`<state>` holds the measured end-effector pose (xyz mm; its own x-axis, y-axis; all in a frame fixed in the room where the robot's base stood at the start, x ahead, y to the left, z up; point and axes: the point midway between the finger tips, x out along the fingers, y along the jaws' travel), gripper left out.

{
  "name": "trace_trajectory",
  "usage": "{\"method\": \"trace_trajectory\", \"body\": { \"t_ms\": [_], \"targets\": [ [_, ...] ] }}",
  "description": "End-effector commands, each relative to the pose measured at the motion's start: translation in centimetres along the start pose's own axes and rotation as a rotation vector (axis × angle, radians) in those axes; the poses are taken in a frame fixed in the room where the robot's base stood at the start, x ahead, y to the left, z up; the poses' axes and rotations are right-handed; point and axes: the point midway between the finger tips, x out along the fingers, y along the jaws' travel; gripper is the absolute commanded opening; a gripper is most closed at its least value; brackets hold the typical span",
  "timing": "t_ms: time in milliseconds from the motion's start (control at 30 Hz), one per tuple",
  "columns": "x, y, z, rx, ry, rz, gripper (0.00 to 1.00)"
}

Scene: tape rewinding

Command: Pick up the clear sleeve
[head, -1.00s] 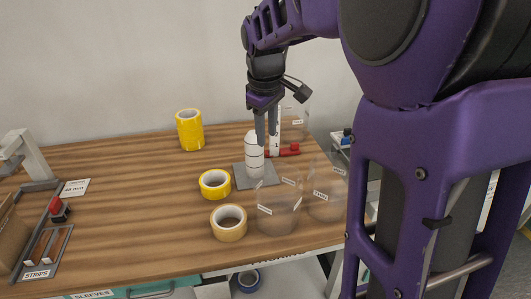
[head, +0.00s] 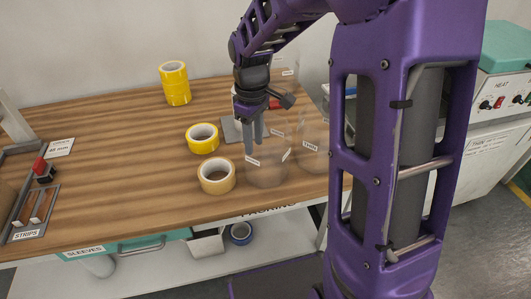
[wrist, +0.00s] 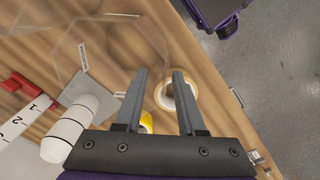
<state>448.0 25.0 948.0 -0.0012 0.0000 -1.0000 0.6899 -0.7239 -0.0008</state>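Several clear sleeves stand on the bench as faint see-through cylinders with small labels. One clear sleeve (head: 268,172) is at the front, right of the tan tape roll (head: 216,176). Another (head: 314,150) is to its right, partly behind my arm, and one (head: 284,68) is at the back. My gripper (head: 253,147) points down over the front sleeve's upper part; its fingers overlap the sleeve in the picture, and I cannot tell whether they touch it. In the wrist view my gripper (wrist: 160,78) is open and empty, with faint clear outlines (wrist: 120,45) to the left.
A yellow tape roll (head: 202,138) lies left of my gripper, and a yellow stack (head: 175,83) stands farther back. The white cylinder (wrist: 68,128) is on a grey plate beside a red-ended ruler (wrist: 25,115). The left bench surface is mostly clear. A drawer marked SLEEVES (head: 120,248) is under the front edge.

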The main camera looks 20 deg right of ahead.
Motion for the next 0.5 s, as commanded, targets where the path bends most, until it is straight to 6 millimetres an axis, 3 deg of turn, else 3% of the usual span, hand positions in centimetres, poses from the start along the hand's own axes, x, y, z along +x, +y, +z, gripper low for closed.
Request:
{"method": "trace_trajectory", "body": {
  "t_ms": [333,500],
  "targets": [
    [4.2,-0.8,-0.1,0.0,-0.002,-0.002,0.39],
    [5.4,-0.7,-0.1,-0.001,0.0,0.0,0.39]
  ]
}}
